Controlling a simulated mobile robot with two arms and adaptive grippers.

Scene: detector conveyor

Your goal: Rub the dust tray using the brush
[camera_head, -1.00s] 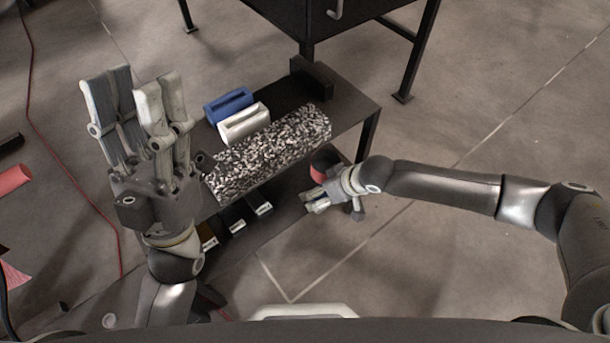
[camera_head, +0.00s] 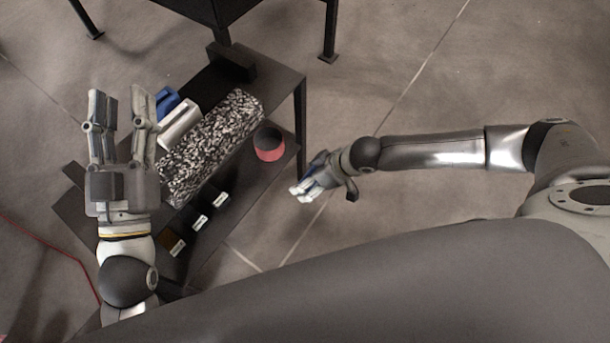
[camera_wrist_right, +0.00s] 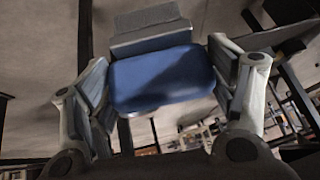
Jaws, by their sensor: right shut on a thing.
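My right gripper (camera_head: 305,188) is shut on a blue block-like thing, which I take to be the brush (camera_wrist_right: 160,80). In the right wrist view it sits between the fingers, with a grey ridged part beyond it. In the head view this gripper is off the table's right edge, and its grip is too small to see well. A long black-and-white speckled piece (camera_head: 212,145) lies on the table; it may be the dust tray, but I cannot tell. My left gripper (camera_head: 117,105) is open and empty, fingers upward, left of the speckled piece in the picture.
A blue block (camera_head: 166,102) and a white block (camera_head: 180,125) sit beside the speckled piece on the dark table (camera_head: 285,85). A red-and-black round container (camera_head: 269,145) stands near its right edge. Small dark labelled boxes (camera_head: 200,219) line the front. Open floor lies right.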

